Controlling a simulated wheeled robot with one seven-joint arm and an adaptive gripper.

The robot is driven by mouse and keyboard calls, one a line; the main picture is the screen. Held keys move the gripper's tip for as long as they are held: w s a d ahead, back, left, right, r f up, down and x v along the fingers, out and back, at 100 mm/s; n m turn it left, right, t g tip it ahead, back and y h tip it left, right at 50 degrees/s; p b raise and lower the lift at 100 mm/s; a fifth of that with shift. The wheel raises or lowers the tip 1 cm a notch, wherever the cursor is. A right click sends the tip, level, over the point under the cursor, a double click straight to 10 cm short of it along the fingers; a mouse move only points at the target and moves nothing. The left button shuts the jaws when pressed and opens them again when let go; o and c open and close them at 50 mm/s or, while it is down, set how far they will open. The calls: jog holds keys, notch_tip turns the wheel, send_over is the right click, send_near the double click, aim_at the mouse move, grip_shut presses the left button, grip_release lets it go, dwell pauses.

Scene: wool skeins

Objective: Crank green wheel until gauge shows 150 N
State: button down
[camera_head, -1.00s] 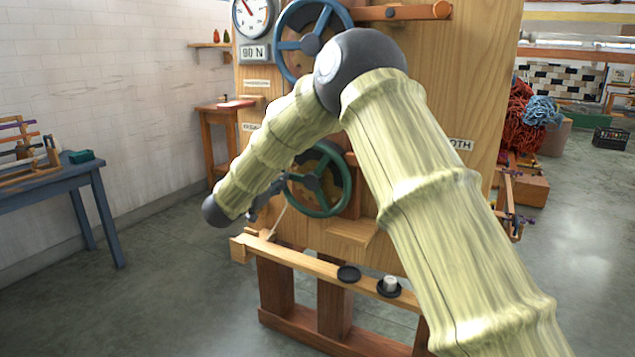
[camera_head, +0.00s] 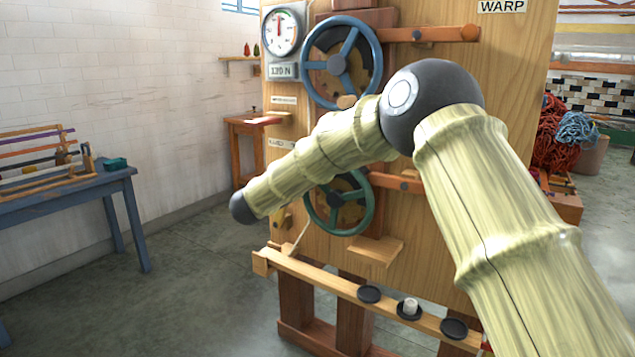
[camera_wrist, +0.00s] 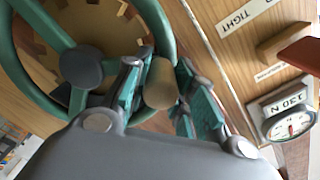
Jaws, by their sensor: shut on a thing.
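The green wheel (camera_head: 340,224) is mounted low on the wooden panel, partly hidden by my bamboo-textured arm. In the wrist view, the green wheel (camera_wrist: 85,75) fills the left side. My gripper (camera_wrist: 160,85) is shut on the wheel's tan crank knob (camera_wrist: 160,83), one teal-padded finger on each side. My gripper is hidden behind my arm in the head view. The white gauge (camera_head: 281,31) has a red needle pointing nearly straight up. Its number plate (camera_head: 284,71) reads about 120 or 130 N; the middle digit is unclear. The plate (camera_wrist: 288,100) is also visible, turned, in the wrist view.
A blue wheel (camera_head: 341,63) sits above the green one on the panel. A wooden rail (camera_head: 330,281) with dark round dishes crosses below. A blue table (camera_head: 70,190) stands left. A TIGHT label (camera_wrist: 245,13) is near the wheel. Floor between table and panel is clear.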

jog(key=shift+r, duration=0.1)
dwell(0.3)
jog(key=c, duration=1.2)
grip_release()
jog(key=shift+s+d, duration=0.1)
jog(key=v, duration=1.2)
